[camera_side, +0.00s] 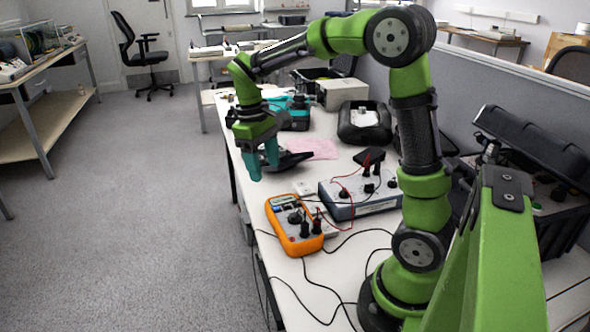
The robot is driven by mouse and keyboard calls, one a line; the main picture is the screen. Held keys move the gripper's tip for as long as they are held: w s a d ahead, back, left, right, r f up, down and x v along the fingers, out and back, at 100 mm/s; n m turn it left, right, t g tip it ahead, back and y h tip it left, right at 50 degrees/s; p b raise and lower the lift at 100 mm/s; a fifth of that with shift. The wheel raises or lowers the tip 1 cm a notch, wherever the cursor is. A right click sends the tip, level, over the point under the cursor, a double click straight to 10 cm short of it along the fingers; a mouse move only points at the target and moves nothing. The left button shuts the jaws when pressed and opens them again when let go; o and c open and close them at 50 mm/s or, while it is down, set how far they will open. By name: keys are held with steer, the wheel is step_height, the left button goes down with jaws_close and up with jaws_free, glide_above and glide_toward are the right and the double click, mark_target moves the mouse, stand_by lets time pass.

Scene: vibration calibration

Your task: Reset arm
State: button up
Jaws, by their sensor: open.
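My gripper (263,165) hangs from my green arm over the front left edge of the white table, with its teal fingers pointing down. It is open and I see nothing between the fingers. An orange multimeter (294,224) lies on the table below and to the right of it, apart from it. A grey instrument box (361,192) with black and red leads plugged in stands to the right of the multimeter. A dark flat object (296,160) shows right behind the fingers; I cannot tell what it is.
Black cables (315,290) run loosely across the table's front. A pink cloth (315,148), a black case (364,124), a beige box (341,94) and a teal-and-black item (292,112) stand farther back. An open black case (540,150) is at right. Open floor lies left of the table.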

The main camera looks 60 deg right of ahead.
steer(key=s+a+r+m+t+y, duration=0.2)
steer(key=s+a+r+t, duration=0.3)
steer(key=s+a+t, duration=0.3)
steer(key=s+a+m, duration=0.1)
steer(key=s+a, duration=0.2)
steer(key=shift+s+r+t, duration=0.15)
steer(key=shift+s+t, duration=0.15)
steer(key=shift+t, duration=0.1)
